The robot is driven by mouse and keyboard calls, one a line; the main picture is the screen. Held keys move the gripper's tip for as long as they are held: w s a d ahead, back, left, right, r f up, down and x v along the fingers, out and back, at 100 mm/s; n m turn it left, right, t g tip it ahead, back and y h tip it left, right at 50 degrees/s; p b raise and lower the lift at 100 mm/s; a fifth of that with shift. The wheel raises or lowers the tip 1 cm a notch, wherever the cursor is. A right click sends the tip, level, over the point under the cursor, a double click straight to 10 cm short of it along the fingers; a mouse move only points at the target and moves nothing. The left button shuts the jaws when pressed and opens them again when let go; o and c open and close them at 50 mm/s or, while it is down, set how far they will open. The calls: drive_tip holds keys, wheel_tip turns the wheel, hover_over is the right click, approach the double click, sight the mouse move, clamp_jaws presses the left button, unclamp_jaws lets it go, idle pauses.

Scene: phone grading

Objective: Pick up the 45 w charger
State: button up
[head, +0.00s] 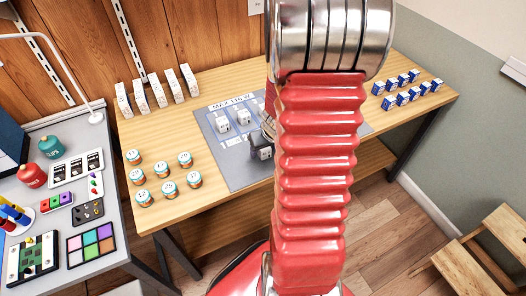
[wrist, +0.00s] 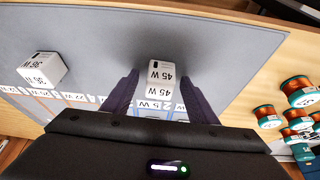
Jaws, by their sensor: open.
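The 45 W charger (wrist: 160,72) is a small white block printed "45 W", standing on the grey mat in the wrist view. My gripper (wrist: 159,84) is open, with one dark finger to the left of the charger and one to the right. Gaps show between the fingers and the charger. In the head view my red arm hides most of the gripper. A white block (head: 265,153) shows beside the arm there, but its label is too small to read.
A white 36 W charger (wrist: 42,68) stands left on the grey mat (head: 217,150). Two white blocks (head: 222,125) (head: 243,118) sit on the mat in the head view.

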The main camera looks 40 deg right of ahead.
drive_tip(key=c, duration=1.2)
drive_tip(key=shift+o, duration=0.2)
drive_tip(key=shift+r, duration=0.1)
drive_tip(key=shift+r, duration=4.95)
